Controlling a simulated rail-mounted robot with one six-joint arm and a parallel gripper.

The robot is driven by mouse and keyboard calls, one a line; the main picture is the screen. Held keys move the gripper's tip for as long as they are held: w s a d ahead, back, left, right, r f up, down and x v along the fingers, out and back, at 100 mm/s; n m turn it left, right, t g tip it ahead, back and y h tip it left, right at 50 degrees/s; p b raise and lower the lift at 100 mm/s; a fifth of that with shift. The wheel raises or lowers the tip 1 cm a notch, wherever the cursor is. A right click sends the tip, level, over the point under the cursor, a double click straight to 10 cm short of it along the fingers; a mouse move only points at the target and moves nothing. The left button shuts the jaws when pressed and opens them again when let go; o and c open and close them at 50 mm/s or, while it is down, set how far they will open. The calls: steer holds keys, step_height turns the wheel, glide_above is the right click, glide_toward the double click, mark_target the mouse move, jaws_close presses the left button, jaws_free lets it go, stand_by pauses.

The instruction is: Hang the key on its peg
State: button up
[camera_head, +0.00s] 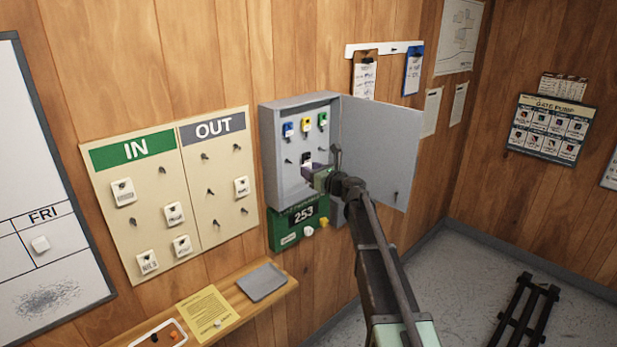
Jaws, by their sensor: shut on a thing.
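The grey key cabinet (272,150) is fixed to the wood wall with its door (380,150) swung open to the right. On its upper row hang a blue-tagged key (288,129), a yellow-tagged key (305,125) and a green-tagged key (322,119). A bare peg (288,161) shows in the lower row at left. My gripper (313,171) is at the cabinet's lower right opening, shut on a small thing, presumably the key. The gripper and arm mostly hide it. A small dark and white patch shows just above the fingers; I cannot tell whether it touches a peg.
Below the cabinet is a green panel (284,231) reading 253. To the left hangs an IN/OUT board (150,185) with white tags. A wooden shelf (250,309) juts out below, holding a yellow sheet (207,311) and a grey pad (262,282). The open door stands close beside my arm.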

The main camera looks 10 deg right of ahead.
mark_target(288, 162)
steer(key=shift+w+a, duration=0.1)
steer(key=shift+w, duration=0.05)
steer(key=x, duration=0.8)
steer(key=shift+f+b, duration=0.3)
steer(key=shift+f, duration=0.25)
stand_by(0.4)
stand_by(0.4)
steer(key=o, duration=0.9)
